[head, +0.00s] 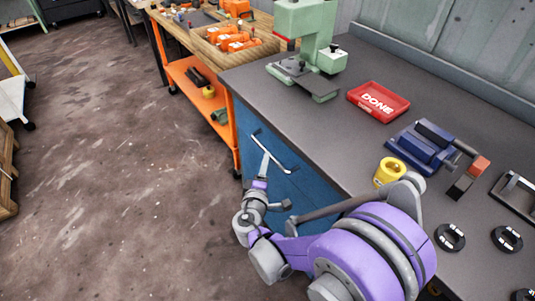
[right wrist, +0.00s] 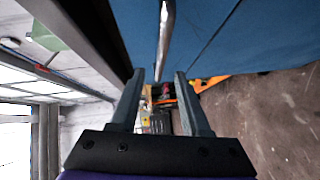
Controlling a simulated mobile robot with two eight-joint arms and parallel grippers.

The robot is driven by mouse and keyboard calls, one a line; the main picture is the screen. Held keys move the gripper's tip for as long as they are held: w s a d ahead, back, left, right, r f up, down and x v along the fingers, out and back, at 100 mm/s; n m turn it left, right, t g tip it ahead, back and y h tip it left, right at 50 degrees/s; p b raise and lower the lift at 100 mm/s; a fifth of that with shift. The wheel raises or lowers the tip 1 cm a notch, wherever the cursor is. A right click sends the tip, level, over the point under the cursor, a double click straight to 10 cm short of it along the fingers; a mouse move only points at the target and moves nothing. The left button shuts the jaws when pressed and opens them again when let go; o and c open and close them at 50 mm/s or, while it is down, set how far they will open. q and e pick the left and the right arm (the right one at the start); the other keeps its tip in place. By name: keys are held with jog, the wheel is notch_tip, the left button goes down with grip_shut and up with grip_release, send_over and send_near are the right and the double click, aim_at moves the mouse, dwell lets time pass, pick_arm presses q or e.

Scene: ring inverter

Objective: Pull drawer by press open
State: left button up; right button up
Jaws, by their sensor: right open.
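The blue drawer front (head: 252,118) is in the cabinet below the green press (head: 305,40) and looks flush with the cabinet. Its light metal bar handle (head: 283,164) runs across the front. My right gripper (head: 265,162) is at the handle, in front of the drawer. In the right wrist view my right gripper (right wrist: 160,100) is open, with its two fingers apart. The handle (right wrist: 166,40) lies in line with the gap between the fingertips; I cannot tell if it touches a finger. My left gripper is not in view.
The grey worktop (head: 330,130) holds a red tray (head: 378,101) marked DONE, a blue vise (head: 425,145), a yellow cup-like part (head: 390,171) and black rings (head: 450,237). An orange-framed wooden bench (head: 195,85) stands beyond. The floor (head: 110,170) left of the cabinet is clear.

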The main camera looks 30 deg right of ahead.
aim_at(268, 151)
jog(key=x, duration=0.6)
jog(key=shift+w+d+b, duration=0.2)
jog(key=shift+b, duration=0.2)
grip_shut()
dwell(1.0)
